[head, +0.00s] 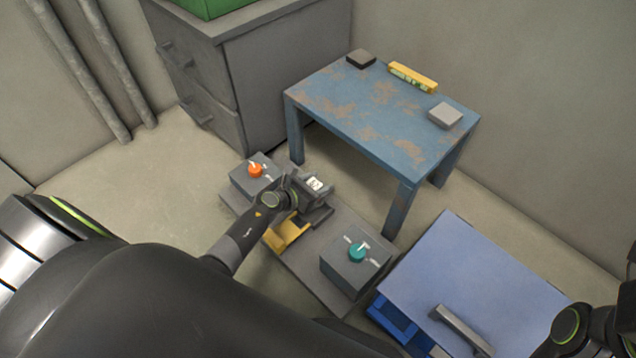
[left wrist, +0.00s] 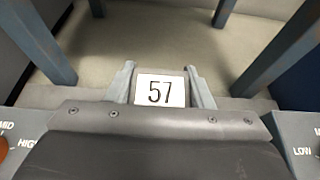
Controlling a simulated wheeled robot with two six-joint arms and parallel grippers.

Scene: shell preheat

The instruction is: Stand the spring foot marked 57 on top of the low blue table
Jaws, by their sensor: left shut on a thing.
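The spring foot marked 57 (left wrist: 160,91) shows its white number plate between my two fingers in the left wrist view. In the head view its pale plate (head: 314,184) shows at the end of my left arm; the rest is mostly hidden by the gripper. My left gripper (head: 318,192) is shut on it, above a grey base plate on the floor and in front of the low blue table (head: 385,125). The table has a worn, rust-patched top, and its legs show in the left wrist view (left wrist: 218,14). Part of my right arm shows at the bottom right, without its fingertips.
On the tabletop are a black block (head: 361,58), a yellow level (head: 412,77) and a grey block (head: 445,115); its middle is clear. Boxes with an orange knob (head: 255,170) and a teal knob (head: 357,252) flank my gripper. A blue lidded box (head: 470,275) stands right.

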